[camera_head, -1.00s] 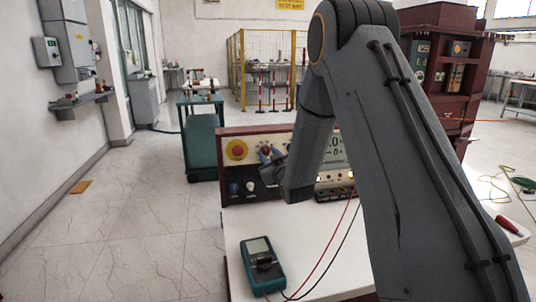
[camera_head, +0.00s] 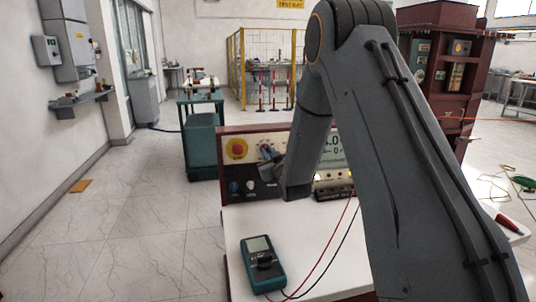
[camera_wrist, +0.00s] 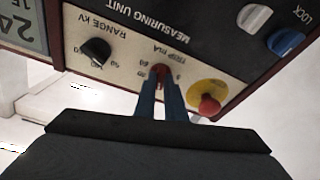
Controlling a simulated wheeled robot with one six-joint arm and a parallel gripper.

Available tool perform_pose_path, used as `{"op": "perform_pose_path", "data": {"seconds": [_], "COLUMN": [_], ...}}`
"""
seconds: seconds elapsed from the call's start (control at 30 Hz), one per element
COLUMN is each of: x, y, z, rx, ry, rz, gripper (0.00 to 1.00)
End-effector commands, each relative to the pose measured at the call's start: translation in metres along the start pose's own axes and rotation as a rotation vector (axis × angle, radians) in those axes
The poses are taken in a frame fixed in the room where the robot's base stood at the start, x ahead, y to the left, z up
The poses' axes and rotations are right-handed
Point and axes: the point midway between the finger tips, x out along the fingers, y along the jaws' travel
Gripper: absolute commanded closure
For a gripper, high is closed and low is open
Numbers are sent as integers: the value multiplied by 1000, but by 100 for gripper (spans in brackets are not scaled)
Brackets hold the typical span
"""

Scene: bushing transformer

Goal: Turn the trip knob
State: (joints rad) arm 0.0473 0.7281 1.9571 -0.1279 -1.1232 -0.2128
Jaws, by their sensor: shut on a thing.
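The measuring unit (camera_head: 230,170) stands on the white table with its panel facing me. In the wrist view its panel (camera_wrist: 112,22) appears upside down. The trip knob (camera_wrist: 160,70) is small and red, under the "TRIP mA" label with numbers around it. The two blue fingers of my gripper (camera_wrist: 160,84) are closed around the knob from both sides, hiding part of it. In the head view my gripper (camera_head: 268,154) is at the panel, right of the red emergency button, and the knob is mostly hidden there.
A red button on a yellow disc (camera_wrist: 208,104) sits close beside the fingers. A black range knob (camera_wrist: 96,50) is on the other side. A white and a blue knob (camera_wrist: 284,41) are farther off. A teal multimeter (camera_head: 262,264) with leads lies on the white table (camera_head: 330,262).

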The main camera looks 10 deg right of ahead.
Motion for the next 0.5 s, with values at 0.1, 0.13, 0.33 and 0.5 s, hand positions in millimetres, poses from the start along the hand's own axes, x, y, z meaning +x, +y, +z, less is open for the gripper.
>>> {"op": "perform_pose_path", "data": {"seconds": [0.1, 0.13, 0.33, 0.5], "x": [0, 0, 0, 0], "y": [-1, -2, -3, -4], "z": [1, 1, 1, 0], "rx": [69, 90, 246, 373], "ry": [-1, -1, 0, -1], "rz": [17, 22, 62, 95], "gripper": [100, 100, 100, 100]}}
